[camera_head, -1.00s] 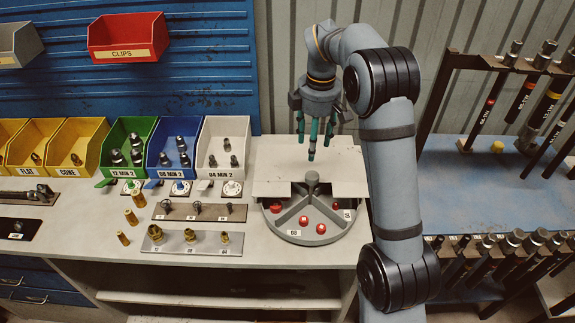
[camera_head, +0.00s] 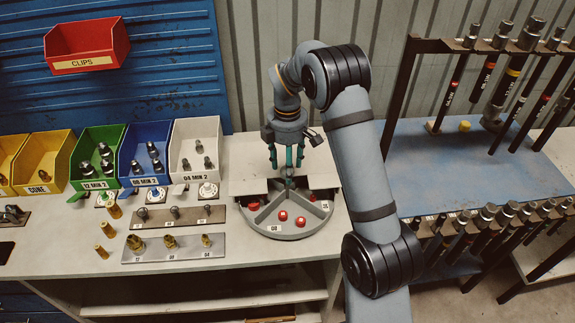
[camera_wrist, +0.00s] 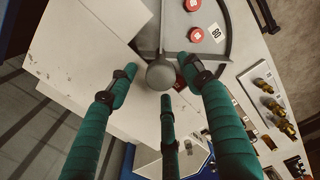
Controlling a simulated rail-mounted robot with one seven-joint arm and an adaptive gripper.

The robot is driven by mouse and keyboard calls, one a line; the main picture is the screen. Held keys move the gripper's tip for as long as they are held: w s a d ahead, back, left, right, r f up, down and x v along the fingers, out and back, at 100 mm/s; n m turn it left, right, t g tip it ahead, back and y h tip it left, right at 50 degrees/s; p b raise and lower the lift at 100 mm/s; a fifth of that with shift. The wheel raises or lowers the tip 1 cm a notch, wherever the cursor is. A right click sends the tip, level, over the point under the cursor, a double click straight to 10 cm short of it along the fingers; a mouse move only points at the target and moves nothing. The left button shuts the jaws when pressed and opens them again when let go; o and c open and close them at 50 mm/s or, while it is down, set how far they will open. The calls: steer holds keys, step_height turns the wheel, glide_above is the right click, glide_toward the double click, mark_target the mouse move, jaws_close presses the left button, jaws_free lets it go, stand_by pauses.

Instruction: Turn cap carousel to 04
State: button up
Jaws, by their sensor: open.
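The cap carousel (camera_head: 300,228) is a grey round tray with divided compartments, partly under a pale cover plate. Its "08" label (camera_head: 274,228) faces the front, in the compartment with two red caps (camera_head: 283,215). More red caps sit in the right compartment, whose label is hard to read. My gripper (camera_head: 287,168) is open, pointing down over the central knob. In the wrist view, its green fingers (camera_wrist: 160,82) spread around the round grey knob (camera_wrist: 161,73), with gaps between fingers and knob. No "04" label on the carousel is visible.
Yellow, green, blue and white bins (camera_head: 195,150) stand to the left. Plates with fittings (camera_head: 172,247) and loose brass pieces lie front left of the carousel. A blue rack shelf (camera_head: 450,165) with hanging tools is at right.

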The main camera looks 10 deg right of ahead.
steer(key=shift+a+f, duration=0.1)
steer(key=shift+f, duration=0.05)
steer(key=shift+c, duration=0.3)
steer(key=shift+c, duration=0.6)
jaws_close()
